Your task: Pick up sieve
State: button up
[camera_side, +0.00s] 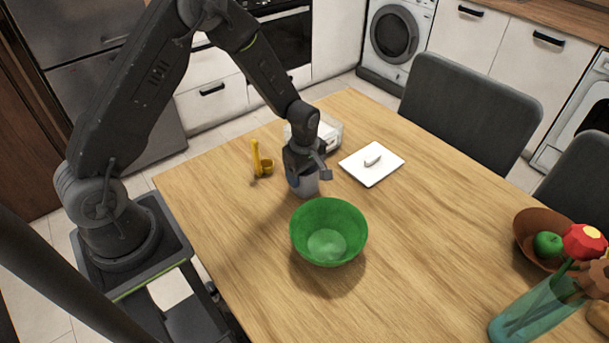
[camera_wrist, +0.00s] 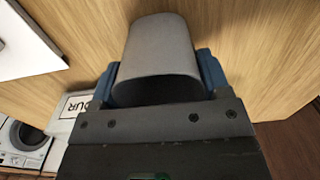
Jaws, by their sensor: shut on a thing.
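The sieve (camera_side: 304,187) appears to be the grey cup-like thing under my wrist, behind the green bowl in the side view. In the wrist view the sieve (camera_wrist: 157,45) is a smooth grey, tapered, hollow body with its open rim facing the camera. My gripper (camera_side: 305,174) is shut on it; in the wrist view the blue fingers of my gripper (camera_wrist: 163,76) press on both its sides. Its mesh is not visible. I cannot tell whether its base touches the table.
A green bowl (camera_side: 328,243) stands just in front. A yellow scoop-like thing (camera_side: 262,164) is to the left. Behind are a whitish container (camera_side: 328,132) and a white board (camera_side: 372,174) with a small pale item (camera_side: 373,160). A fruit bowl (camera_side: 533,243) and vase (camera_side: 540,315) stand far right.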

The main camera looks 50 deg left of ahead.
jog(key=r, duration=0.6)
jog(key=d+r, duration=0.1)
jog(key=r, duration=0.3)
jog(key=s+d+r+m, duration=0.2)
jog(key=s+d+m, duration=0.15)
jog(key=d, duration=0.45)
jog(key=s+d+r+m, duration=0.2)
jog(key=s+d, duration=0.2)
jog(key=d, duration=0.4)
jog(key=shift+w+f, duration=0.15)
jog(key=shift+f, duration=1)
jog(key=shift+w+f, duration=0.1)
jog(key=shift+f, duration=1)
jog(key=shift+a, duration=0.85)
